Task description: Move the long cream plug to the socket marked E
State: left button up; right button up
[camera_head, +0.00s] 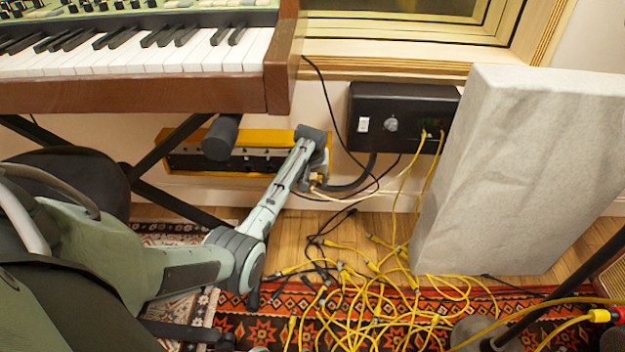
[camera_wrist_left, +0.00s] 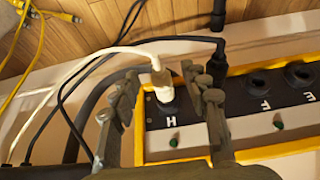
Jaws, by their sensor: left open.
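The long cream plug (camera_wrist_left: 163,87) stands in the socket marked H (camera_wrist_left: 171,121) in the left wrist view, its cream cable running off left. My left gripper (camera_wrist_left: 163,78) is open, with one finger on each side of the plug; I cannot tell whether they touch it. The socket marked E (camera_wrist_left: 300,75) is empty at the right edge. In the head view my left gripper (camera_head: 316,168) is at the right end of the yellow-framed socket strip (camera_head: 225,137) and hides that end. My right gripper is not in view.
A black plug (camera_wrist_left: 216,66) stands beside the cream one, partly behind a finger. The socket marked F (camera_wrist_left: 258,84) is empty. A black box (camera_head: 400,112) and a grey slab (camera_head: 520,170) stand right. Yellow cables (camera_head: 375,300) tangle on the floor. The keyboard (camera_head: 150,60) overhangs.

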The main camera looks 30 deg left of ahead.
pick_arm(q)
jog(key=shift+w+f, duration=0.1)
jog(key=shift+c, duration=0.3)
grip_shut()
dwell(0.5)
